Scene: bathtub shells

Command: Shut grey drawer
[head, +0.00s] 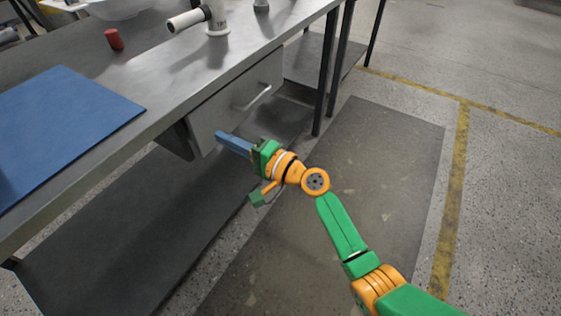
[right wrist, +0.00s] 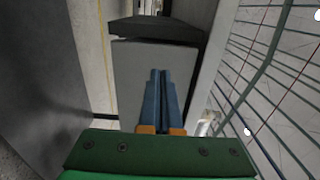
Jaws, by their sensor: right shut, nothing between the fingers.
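The grey drawer (head: 240,104) hangs under the metal workbench, with a bar handle (head: 253,97) on its front. Its front stands out around the bench's edge; how far it is open is hard to tell. My right gripper (head: 220,136) is shut and empty, its blue fingers pointing left near the lower left part of the drawer front. In the right wrist view the closed fingers (right wrist: 160,75) lie before a flat grey panel (right wrist: 129,72); whether they touch it I cannot tell. My left gripper is not in view.
The workbench top (head: 170,75) carries a blue mat (head: 65,115), a red cylinder (head: 114,40) and a white-and-grey device (head: 215,20). A dark lower shelf (head: 130,225) runs beneath. Bench legs (head: 330,75) stand right of the drawer. A dark floor mat (head: 370,150) lies clear in front.

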